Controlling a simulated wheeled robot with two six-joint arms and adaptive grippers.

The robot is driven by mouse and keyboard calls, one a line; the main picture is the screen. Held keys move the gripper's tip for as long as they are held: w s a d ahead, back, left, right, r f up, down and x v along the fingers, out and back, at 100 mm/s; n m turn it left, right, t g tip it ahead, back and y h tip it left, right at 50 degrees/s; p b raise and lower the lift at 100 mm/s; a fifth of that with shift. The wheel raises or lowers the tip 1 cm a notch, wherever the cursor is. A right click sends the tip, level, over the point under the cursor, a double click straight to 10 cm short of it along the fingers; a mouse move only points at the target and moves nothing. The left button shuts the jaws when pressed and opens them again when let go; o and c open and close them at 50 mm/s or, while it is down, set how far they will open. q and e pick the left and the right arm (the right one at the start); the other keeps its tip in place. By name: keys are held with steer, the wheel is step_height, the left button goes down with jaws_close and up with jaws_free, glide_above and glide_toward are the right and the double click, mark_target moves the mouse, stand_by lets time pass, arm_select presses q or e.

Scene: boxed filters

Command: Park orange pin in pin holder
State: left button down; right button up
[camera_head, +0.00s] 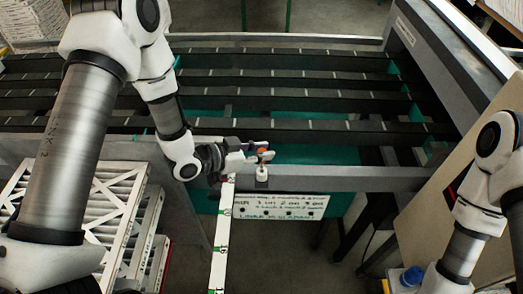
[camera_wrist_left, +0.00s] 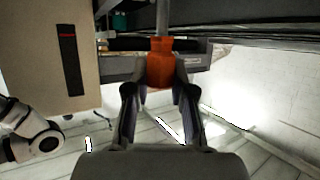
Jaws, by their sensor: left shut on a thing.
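The orange pin (camera_head: 265,153) is between the fingers of my left gripper (camera_head: 256,155), over the front rail of the conveyor frame. The wrist view shows its orange grip (camera_wrist_left: 160,62) with a grey metal shaft running away from it. My left gripper (camera_wrist_left: 160,85) is shut on the orange grip from both sides. A small white cylinder (camera_head: 262,174), which looks like the pin holder, stands on the rail just below the pin. I cannot tell whether the shaft is inside it. My right arm shows at the right edge, its gripper out of view.
A grey rail (camera_head: 340,180) runs along the front of the dark conveyor slats (camera_head: 290,95). A white sign with writing (camera_head: 280,206) hangs below it. A white marked strip (camera_head: 223,230) runs down from the gripper area. White framed filters (camera_head: 110,200) are stacked at the left.

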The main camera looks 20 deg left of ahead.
arm_select(q)
steer(key=shift+f+b, duration=1.75)
steer(key=shift+f, duration=0.35)
steer(key=shift+r, duration=0.1)
steer(key=shift+r+p, duration=1.35)
steer(key=shift+r, duration=0.4)
stand_by(0.5)
steer(key=shift+f+b, duration=1.75)
steer(key=shift+f, duration=0.15)
steer(key=c, duration=0.9)
jaws_free()
